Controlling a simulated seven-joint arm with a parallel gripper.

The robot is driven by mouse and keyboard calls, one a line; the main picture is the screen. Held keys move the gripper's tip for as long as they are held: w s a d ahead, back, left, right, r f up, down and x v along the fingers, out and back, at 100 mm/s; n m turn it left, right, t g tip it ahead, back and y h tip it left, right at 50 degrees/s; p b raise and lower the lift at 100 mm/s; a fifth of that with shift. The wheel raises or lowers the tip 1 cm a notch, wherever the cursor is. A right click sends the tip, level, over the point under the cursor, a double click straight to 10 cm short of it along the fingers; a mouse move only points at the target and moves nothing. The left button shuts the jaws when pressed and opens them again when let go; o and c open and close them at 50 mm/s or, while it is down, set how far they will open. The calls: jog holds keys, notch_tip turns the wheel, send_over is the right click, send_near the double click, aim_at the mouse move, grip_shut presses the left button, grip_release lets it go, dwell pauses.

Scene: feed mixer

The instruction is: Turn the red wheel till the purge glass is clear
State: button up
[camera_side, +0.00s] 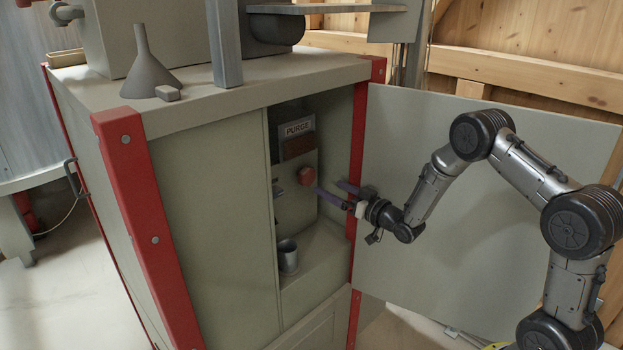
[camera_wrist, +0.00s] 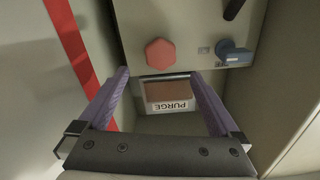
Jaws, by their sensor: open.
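The red wheel (camera_side: 306,176), a small knob with flat sides, sits on the panel inside the open cabinet. It also shows in the wrist view (camera_wrist: 160,53), above the fingertips in the picture. The purge glass (camera_side: 298,147) is a brown, murky window beside the PURGE label (camera_side: 297,128). In the wrist view the glass (camera_wrist: 167,90) is brown too, and the label (camera_wrist: 169,105) is upside down. My gripper (camera_side: 329,188) is open and empty, with its purple fingers pointing at the panel, just right of the wheel in the side view. I see no contact with the wheel.
A blue tap (camera_wrist: 233,53) sits beside the wheel, and part of a black handle (camera_wrist: 234,9) shows. A metal cup (camera_side: 288,257) stands on the cabinet's lower ledge. The open door (camera_side: 480,170) stands behind my arm. A red post (camera_side: 358,180) edges the opening.

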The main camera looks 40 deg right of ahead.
aim_at(310, 179)
jog(key=w, duration=0.8)
jog(key=shift+w, duration=0.35)
jog(key=shift+c, duration=0.3)
jog(key=c, duration=1.3)
jog(key=m, duration=0.6)
jog(key=shift+m, duration=0.3)
jog(key=m, duration=0.6)
jog(key=shift+d+f, duration=0.1)
jog(key=shift+f, duration=0.05)
jog(key=m, duration=0.6)
jog(key=shift+m, duration=0.4)
jog(key=m, duration=0.6)
jog(key=shift+f, duration=0.15)
